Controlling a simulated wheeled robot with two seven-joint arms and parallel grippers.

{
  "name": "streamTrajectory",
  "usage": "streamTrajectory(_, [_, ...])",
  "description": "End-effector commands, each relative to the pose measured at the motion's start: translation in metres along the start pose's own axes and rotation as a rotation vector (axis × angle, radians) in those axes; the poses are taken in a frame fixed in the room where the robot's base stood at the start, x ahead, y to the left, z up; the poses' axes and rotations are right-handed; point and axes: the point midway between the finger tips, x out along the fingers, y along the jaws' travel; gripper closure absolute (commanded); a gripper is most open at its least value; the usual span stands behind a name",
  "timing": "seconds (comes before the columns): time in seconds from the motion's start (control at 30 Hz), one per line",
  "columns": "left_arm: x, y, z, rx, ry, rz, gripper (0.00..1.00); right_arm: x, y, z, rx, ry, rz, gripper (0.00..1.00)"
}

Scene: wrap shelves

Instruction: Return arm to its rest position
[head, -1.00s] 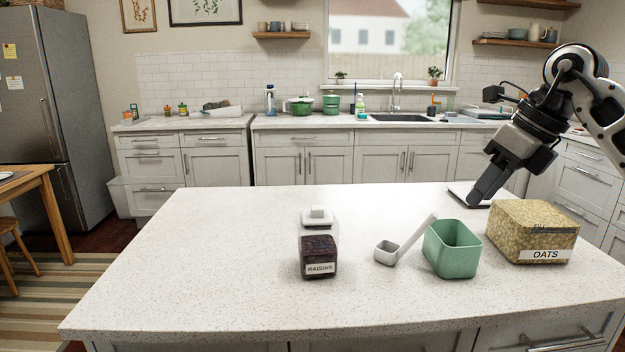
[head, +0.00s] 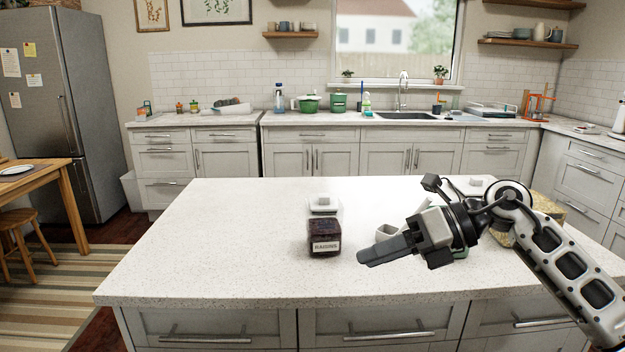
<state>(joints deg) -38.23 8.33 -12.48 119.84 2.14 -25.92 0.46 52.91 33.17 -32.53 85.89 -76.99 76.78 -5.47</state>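My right arm comes in from the lower right of the head view and reaches left over the island counter (head: 230,235). My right gripper (head: 362,257) points left, just right of and a little below the dark raisins container (head: 325,238) in the picture. Its fingers overlap in this view, so their gap does not show, and I see nothing held in it. The arm hides most of the green tub, the scoop and the oats container (head: 544,210). My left gripper is out of view.
A small white lidded item (head: 323,203) stands behind the raisins. Another pale flat item (head: 470,187) lies at the back right of the island. The island's left half is clear. A wooden table (head: 40,180) and stool (head: 18,225) stand at far left.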

Motion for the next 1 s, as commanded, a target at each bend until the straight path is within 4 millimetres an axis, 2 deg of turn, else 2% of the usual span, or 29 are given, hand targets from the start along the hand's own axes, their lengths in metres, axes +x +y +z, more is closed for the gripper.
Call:
streamTrajectory(0.03, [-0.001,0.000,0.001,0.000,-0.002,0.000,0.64,0.023,0.009,-0.011,0.069,-0.067,0.112,0.66])
streamTrajectory(0.13, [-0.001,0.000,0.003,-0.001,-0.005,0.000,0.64,0.051,0.030,-0.022,0.263,-0.262,0.340,0.66])
streamTrajectory(0.27, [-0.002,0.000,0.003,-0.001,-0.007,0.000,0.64,0.060,0.033,-0.035,0.616,-0.540,0.574,0.66])
streamTrajectory(0.37, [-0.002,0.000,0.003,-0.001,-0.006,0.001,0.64,0.056,0.013,-0.055,0.945,-0.754,0.691,0.66])
streamTrajectory(0.47, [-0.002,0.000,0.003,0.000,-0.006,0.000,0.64,0.053,-0.020,-0.095,1.314,-0.957,0.748,0.66])
streamTrajectory(0.57, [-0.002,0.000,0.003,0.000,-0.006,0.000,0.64,0.055,-0.054,-0.156,1.710,-1.140,0.741,0.66])
streamTrajectory(0.63, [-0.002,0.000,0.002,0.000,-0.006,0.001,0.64,0.060,-0.070,-0.206,1.972,-1.242,0.702,0.66])
streamTrajectory(0.7, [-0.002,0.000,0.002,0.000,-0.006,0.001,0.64,0.066,-0.077,-0.252,2.195,-1.315,0.649,0.66])
streamTrajectory(0.8, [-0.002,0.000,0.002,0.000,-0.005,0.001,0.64,0.074,-0.077,-0.308,2.448,-1.381,0.565,0.66])
streamTrajectory(0.9, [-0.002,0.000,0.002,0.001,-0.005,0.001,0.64,0.080,-0.071,-0.345,2.618,-1.413,0.496,0.66])
streamTrajectory(1.0, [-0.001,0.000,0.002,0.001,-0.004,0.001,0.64,0.083,-0.066,-0.364,2.706,-1.426,0.455,0.66])
